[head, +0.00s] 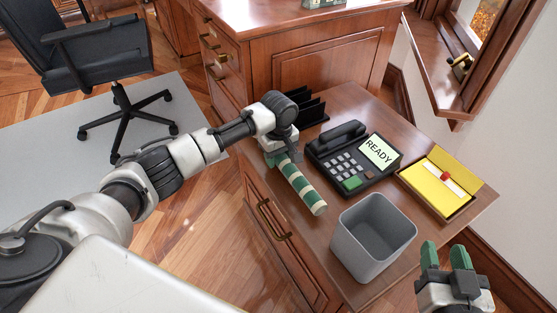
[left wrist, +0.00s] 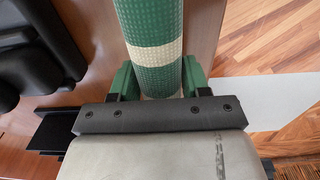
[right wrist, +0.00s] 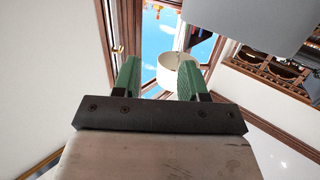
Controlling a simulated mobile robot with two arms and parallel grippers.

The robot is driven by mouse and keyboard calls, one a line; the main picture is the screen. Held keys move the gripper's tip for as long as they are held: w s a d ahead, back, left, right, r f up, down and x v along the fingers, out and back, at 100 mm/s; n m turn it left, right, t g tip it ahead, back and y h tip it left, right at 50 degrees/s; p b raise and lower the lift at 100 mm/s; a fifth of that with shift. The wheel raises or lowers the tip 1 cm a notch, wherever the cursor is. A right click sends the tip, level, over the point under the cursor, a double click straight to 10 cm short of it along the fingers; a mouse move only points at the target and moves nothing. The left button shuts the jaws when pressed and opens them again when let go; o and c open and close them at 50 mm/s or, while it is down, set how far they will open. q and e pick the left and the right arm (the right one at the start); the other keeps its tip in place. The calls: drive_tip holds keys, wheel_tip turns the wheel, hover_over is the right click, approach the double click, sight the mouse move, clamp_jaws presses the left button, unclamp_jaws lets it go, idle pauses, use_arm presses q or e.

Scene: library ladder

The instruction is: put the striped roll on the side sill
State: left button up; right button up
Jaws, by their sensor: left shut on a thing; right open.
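The striped roll (head: 304,191), green and cream, lies along the front edge of the wooden side desk beside the telephone. My left gripper (head: 279,157) is shut on its far end. In the left wrist view the roll (left wrist: 152,50) runs between the two green fingers. I cannot tell whether it touches the desk top. The side sill (head: 431,62) is a wooden window ledge at the upper right, with a small brass item (head: 460,64) on it. My right gripper (head: 447,256) is open and empty at the lower right, beside the desk.
On the desk (head: 345,97) stand a black telephone (head: 352,160) reading READY, a grey bin (head: 373,236), a yellow box (head: 440,184) and a black file rack (head: 311,110). A taller wooden cabinet (head: 300,50) stands behind. An office chair (head: 95,55) is at the left.

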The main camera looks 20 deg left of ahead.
use_arm(q)
drive_tip(key=shift+f, duration=0.35)
drive_tip(key=shift+f, duration=0.1)
drive_tip(key=o, duration=1.1)
drive_tip(key=shift+o, duration=0.2)
